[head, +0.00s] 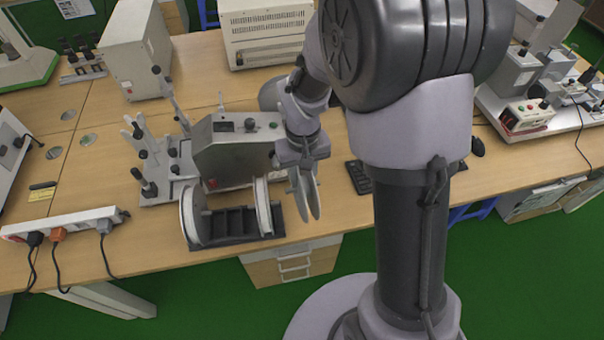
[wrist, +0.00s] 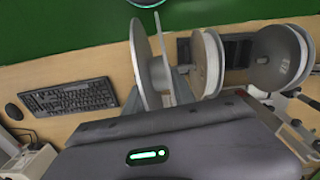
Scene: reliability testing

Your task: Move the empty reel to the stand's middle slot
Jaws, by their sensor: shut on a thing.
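My gripper (head: 302,164) is shut on a pale grey reel (head: 305,194), seen nearly edge-on to the right of the stand. In the wrist view the held reel (wrist: 142,65) shows two thin flanges with a gap between them; its core is mostly hidden. The black slotted stand (head: 236,222) lies near the table's front edge. One reel (head: 193,214) stands in its left end and another (head: 262,205) in its right end. The middle between them is free of reels. In the wrist view, the stand's reels (wrist: 207,63) appear to the right of the held one.
A grey control box (head: 236,150) stands right behind the stand. A black keyboard (wrist: 70,97) and mouse (wrist: 13,111) lie to the held reel's other side. A power strip (head: 70,222) with plugs is at the left. The front table edge is close to the stand.

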